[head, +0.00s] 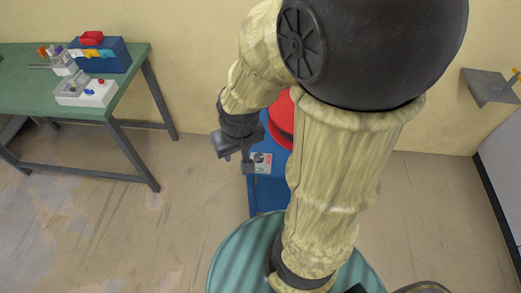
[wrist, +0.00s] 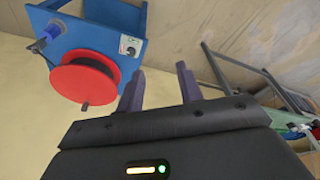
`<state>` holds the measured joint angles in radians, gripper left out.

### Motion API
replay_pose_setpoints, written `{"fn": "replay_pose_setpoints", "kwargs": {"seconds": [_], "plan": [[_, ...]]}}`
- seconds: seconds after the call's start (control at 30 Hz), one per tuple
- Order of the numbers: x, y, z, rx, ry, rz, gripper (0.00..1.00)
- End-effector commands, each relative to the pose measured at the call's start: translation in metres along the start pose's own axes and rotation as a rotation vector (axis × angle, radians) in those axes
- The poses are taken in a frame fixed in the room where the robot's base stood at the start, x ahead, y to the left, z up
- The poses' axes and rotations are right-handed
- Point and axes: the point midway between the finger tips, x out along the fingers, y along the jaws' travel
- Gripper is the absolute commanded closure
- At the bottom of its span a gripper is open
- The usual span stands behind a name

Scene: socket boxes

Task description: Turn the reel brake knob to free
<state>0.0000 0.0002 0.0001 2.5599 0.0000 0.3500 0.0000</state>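The reel brake knob is a small dark dial on a white plate (wrist: 130,46), fixed to a blue stand (wrist: 97,12) at the upper left of the wrist view. The plate (head: 263,162) also shows in the head view, just right of my gripper. Which way the knob points is too small to tell. A red reel (wrist: 80,85) with a dark core is mounted on the stand; in the head view my arm hides much of the reel (head: 281,120). My gripper (wrist: 160,86) is open and empty, with its fingers apart from the plate. It shows near the plate in the head view (head: 236,161).
A green table (head: 25,75) at the left carries a blue bin (head: 112,60), a red block and a grey-white socket box (head: 85,92). A grey wall shelf (head: 487,88) is at the right. The floor between table and stand is clear.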

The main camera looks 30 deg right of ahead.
Motion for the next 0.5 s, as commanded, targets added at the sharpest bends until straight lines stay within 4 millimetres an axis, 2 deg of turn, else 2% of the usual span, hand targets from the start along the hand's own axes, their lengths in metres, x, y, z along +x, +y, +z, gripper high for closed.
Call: {"fn": "replay_pose_setpoints", "kwargs": {"seconds": [0.17,0.27,0.3,0.37,0.5], "plan": [[0.0,0.0,0.0,0.0,0.0,0.0,0.62],[0.001,0.001,-0.002,-0.001,-0.002,0.0,0.42],[0.003,0.002,-0.004,-0.002,-0.004,0.001,0.4],[0.007,0.004,-0.01,-0.006,-0.011,0.003,0.4],[0.027,0.019,-0.035,-0.021,-0.039,0.009,0.4]]}}
